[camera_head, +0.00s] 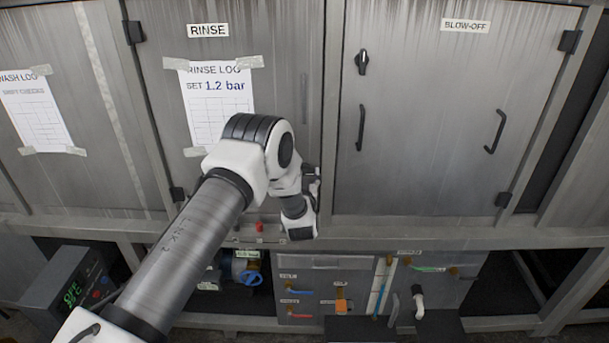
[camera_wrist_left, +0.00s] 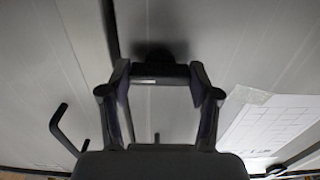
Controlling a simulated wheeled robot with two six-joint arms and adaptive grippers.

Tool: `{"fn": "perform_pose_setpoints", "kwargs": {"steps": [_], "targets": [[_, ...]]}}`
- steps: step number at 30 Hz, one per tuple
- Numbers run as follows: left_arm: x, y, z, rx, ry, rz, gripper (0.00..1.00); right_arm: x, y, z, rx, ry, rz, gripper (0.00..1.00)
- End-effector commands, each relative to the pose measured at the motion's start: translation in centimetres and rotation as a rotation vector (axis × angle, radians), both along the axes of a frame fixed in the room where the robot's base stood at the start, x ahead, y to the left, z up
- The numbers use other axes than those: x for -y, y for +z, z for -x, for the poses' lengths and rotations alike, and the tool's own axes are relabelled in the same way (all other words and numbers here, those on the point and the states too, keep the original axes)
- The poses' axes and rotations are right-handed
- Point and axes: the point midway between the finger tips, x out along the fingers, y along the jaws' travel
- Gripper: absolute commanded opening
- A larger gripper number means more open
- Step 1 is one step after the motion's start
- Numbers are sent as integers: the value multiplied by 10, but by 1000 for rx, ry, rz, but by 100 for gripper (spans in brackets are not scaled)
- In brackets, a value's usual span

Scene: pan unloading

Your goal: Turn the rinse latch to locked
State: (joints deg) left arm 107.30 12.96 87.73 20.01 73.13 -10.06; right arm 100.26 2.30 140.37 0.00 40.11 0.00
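The rinse door (camera_head: 265,60) is the grey panel under the RINSE label. My left arm reaches across it, and my left gripper (camera_head: 312,178) is at the door's lower right edge, mostly hidden behind my wrist. In the left wrist view, a dark latch (camera_wrist_left: 155,72) on a round dark base sits between the two fingertips of my left gripper (camera_wrist_left: 158,78). The fingers stand apart at either end of its bar, with no clear gap; whether they press on it is not clear. In the head view the latch is hidden. My right gripper is out of view.
The blow-off door (camera_head: 440,150) to the right has its own black latch (camera_head: 361,62) and handles. A taped rinse log sheet (camera_head: 218,105) hangs left of my gripper. Below run a grey ledge (camera_head: 400,235), a blue valve wheel (camera_head: 251,278) and pipework.

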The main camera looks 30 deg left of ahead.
Motion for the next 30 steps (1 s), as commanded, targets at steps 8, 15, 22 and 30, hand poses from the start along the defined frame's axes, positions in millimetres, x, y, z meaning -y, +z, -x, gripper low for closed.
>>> {"fn": "perform_pose_setpoints", "kwargs": {"steps": [8, 15, 22, 30], "targets": [[0, 0, 0, 13, -1, 18, 28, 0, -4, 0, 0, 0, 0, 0], [0, -3, -1, 67, -1, 103, 28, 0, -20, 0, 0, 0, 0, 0], [0, -5, -1, 161, -2, 256, 28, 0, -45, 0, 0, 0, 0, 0], [0, -5, -1, 295, -1, 473, 28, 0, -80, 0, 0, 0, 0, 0]]}}
